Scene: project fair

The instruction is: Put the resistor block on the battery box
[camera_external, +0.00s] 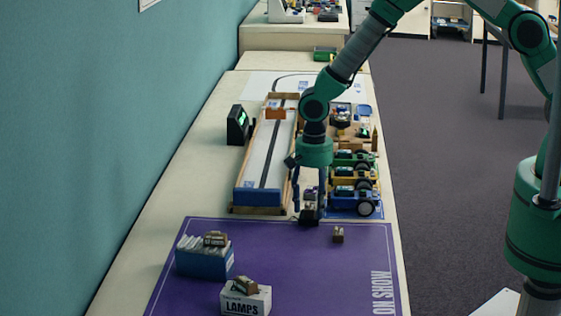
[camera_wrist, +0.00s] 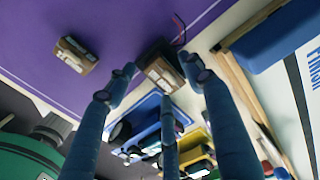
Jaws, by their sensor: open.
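My gripper (camera_external: 309,205) points down at the far edge of the purple mat, open. Its fingers are spread over a small dark box (camera_external: 309,218), which appears to be the battery box. In the wrist view this box (camera_wrist: 160,72) has a pale label and dark and red wires, and lies between the fingertips; contact cannot be told. A small brown block with a pale top (camera_external: 338,234), possibly the resistor block, lies on the mat to the right of the gripper. It also shows in the wrist view (camera_wrist: 75,55), apart from the fingers.
On the purple mat (camera_external: 290,260), a blue box of cards (camera_external: 204,262) and a white LAMPS box (camera_external: 246,300) each carry a small brownish block. Wheeled toy cars (camera_external: 355,200) and a walled track (camera_external: 262,165) stand beyond. The mat's middle is clear.

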